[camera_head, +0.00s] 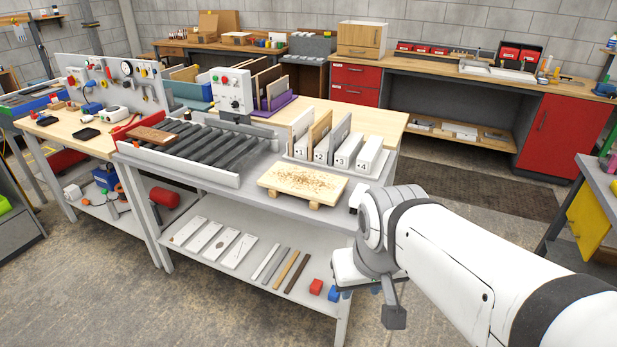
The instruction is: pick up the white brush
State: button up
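I cannot pick out a white brush with certainty. A small white piece with a dark part (356,197) shows at the table's right edge, beside my wrist; I cannot tell whether it is the brush or part of my arm. A pale wooden board (302,182) with brown crumbs on top rests on small feet near the table's front right corner. My arm comes in from the right, and its grey wrist (372,240) is in front of that corner. My gripper's fingers cannot be made out, so its opening and any contents are unclear.
The grey table (210,190) carries a roller conveyor (205,145) at left and upright numbered slots with boards (335,148) behind the crumb-covered board. Its lower shelf (195,210) holds white plates, strips, and red and blue blocks. Open floor lies in front.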

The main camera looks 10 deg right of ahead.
aim_at(353, 202)
jog(key=z, duration=0.05)
jog(key=i, duration=1)
jog(key=u, duration=0.05)
